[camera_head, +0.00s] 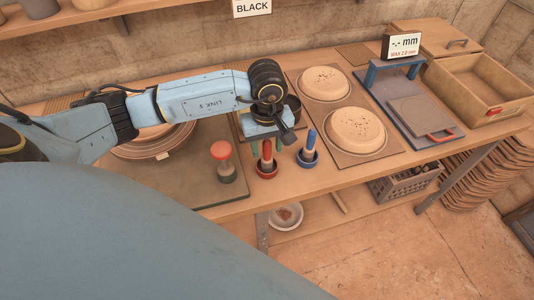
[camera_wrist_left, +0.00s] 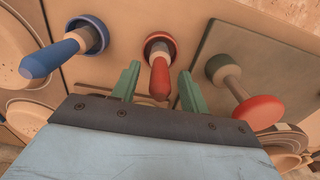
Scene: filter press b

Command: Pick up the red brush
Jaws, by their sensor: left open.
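The red brush (camera_head: 267,150) stands handle up in a small red cup (camera_head: 266,170) near the front edge of the bench. In the left wrist view, the red brush (camera_wrist_left: 160,78) shows its red handle toward the camera and its pale end in the red cup (camera_wrist_left: 160,38). My left gripper (camera_head: 266,148) is over it, open. In the wrist view its green fingers (camera_wrist_left: 160,72) stand one on each side of the handle, with gaps visible. My right gripper is not in view.
A blue brush (camera_head: 309,147) in a blue cup stands close on the right. A red-topped stamp-like tool (camera_head: 222,160) stands on the left on a dark board (camera_head: 185,185). Two round pale loaves or discs (camera_head: 357,127) lie behind right. A wooden tray (camera_head: 480,88) is far right.

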